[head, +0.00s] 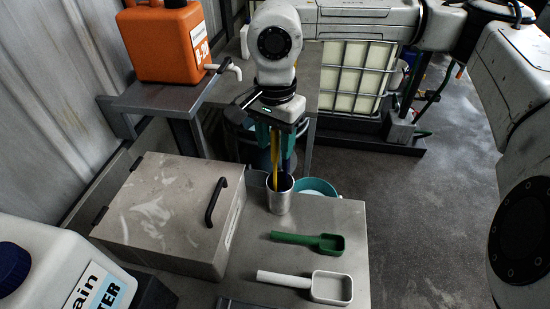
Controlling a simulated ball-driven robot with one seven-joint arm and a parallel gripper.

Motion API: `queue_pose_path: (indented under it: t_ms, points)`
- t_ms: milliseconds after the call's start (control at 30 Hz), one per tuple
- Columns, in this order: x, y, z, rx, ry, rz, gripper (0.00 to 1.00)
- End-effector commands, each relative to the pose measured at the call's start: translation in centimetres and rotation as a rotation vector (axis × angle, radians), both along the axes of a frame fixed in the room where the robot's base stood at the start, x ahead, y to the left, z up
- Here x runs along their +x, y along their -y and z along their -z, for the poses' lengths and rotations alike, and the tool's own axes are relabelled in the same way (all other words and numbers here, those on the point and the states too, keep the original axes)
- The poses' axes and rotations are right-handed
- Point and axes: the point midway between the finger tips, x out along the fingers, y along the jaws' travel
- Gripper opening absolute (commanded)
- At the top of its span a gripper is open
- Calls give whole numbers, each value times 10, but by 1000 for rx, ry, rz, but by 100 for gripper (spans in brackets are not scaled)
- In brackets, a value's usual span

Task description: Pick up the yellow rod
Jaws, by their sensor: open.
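The yellow rod (275,158) stands nearly upright in a metal cup (278,196) on the grey table, its lower end hidden inside the cup. A dark blue rod-like thing also shows at the cup, partly hidden. My gripper (275,138) points down directly above the cup. Its teal fingers are on either side of the yellow rod's upper part, and the jaws are open. I cannot tell whether a finger touches the rod.
A green scoop (326,243) and a white scoop (328,288) lie in front of the cup. A lidded grey box (165,215) is to the left. An orange canister (165,45) stands on a shelf at back left.

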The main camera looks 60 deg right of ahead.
Motion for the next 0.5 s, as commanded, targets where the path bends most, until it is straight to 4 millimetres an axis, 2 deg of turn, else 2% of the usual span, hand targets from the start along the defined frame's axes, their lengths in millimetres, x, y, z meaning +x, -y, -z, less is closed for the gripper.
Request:
queue_pose_path:
  t_ms: [233,500]
  points:
    - [0,0,2,0,1,0,47]
    - [0,0,2,0,1,0,23]
